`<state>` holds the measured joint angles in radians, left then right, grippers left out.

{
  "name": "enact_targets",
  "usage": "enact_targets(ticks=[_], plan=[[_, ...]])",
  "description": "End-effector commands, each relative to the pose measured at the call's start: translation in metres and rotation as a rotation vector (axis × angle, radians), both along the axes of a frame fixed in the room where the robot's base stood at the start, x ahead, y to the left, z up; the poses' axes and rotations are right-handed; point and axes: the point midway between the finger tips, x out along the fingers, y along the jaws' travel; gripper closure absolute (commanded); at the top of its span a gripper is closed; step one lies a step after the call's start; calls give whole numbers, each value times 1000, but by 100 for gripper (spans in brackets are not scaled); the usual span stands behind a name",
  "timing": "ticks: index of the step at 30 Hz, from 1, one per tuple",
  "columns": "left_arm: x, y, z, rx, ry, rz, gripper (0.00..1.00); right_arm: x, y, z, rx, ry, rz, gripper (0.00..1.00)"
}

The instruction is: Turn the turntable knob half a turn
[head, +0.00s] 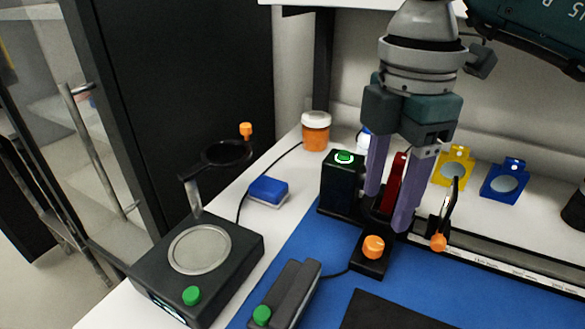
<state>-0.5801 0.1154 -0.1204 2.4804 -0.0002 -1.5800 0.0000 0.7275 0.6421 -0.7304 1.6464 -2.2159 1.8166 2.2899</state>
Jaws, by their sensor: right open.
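My right gripper (388,210) points down from the top with its two purple fingers apart. An upright red piece (395,180) shows between the fingers; I cannot tell whether they touch it. Below the fingertips, an orange knob (373,246) sits on the front of a small black base (369,265), which looks like the turntable. The fingers hide part of this base and whatever stands on it. The fingertips appear behind and above the orange knob, not around it. My left gripper is out of view.
A black box with a green button (344,158) stands just left of the fingers. A round mirror or lens on an orange-knobbed mount (438,242) is close on the right. Yellow (453,166) and blue (503,180) holders stand behind.

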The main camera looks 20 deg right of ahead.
Motion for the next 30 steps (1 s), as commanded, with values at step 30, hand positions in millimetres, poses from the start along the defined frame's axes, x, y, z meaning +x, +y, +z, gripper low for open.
enact_targets(ticks=[30], plan=[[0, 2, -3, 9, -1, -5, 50, 0, 0, -69, 3, 0, 3, 69]])
